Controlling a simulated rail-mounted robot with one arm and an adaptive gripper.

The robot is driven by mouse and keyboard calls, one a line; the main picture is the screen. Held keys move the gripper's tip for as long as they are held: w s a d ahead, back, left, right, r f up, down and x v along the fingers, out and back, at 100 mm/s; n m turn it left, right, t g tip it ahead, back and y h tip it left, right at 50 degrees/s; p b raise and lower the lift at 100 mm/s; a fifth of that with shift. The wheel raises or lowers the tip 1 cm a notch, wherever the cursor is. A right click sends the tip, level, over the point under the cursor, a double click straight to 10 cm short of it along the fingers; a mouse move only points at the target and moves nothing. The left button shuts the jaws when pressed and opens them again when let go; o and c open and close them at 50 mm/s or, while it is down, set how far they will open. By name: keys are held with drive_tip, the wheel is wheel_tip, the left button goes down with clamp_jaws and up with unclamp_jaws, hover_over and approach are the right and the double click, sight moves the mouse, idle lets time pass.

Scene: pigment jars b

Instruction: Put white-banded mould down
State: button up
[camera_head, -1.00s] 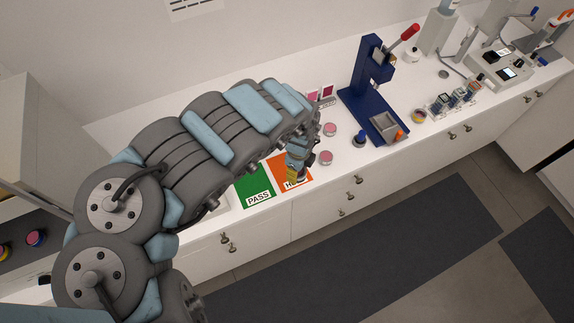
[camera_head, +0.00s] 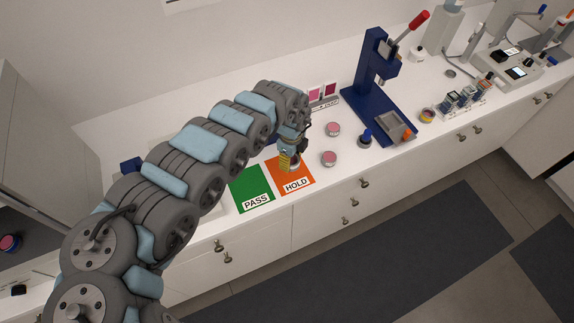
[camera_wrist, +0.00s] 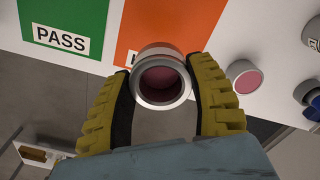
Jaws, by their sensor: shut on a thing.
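The mould (camera_wrist: 162,82) is a round cup with a pale metallic rim and dark pink inside. My gripper (camera_wrist: 161,66) is shut on it, with one yellow ribbed finger on each side. In the head view my gripper (camera_head: 289,161) is over the orange HOLD card (camera_head: 301,177), and the mould (camera_head: 295,163) shows only in small part there. I cannot tell whether the mould touches the card. The green PASS card (camera_head: 250,183) lies to the left, also seen in the wrist view (camera_wrist: 70,14).
Two pink-topped round moulds (camera_head: 329,158) (camera_head: 333,129) stand right of the HOLD card. A blue press (camera_head: 371,95) with a red-ended lever stands further right. A blue-topped item (camera_head: 366,137) is by its base. The counter's front edge is close below the cards.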

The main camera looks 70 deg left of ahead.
drive_tip(key=shift+w+a+f, duration=0.15)
drive_tip(key=shift+a+f, duration=1.5)
drive_tip(key=shift+f, duration=0.3)
drive_tip(key=shift+a+f+b, duration=0.1)
drive_tip(key=shift+f+b, duration=0.15)
drive_tip(key=shift+b, duration=0.05)
drive_tip(key=shift+f, duration=1.5)
drive_tip(key=o, duration=1.2)
drive_tip(key=shift+f, duration=0.1)
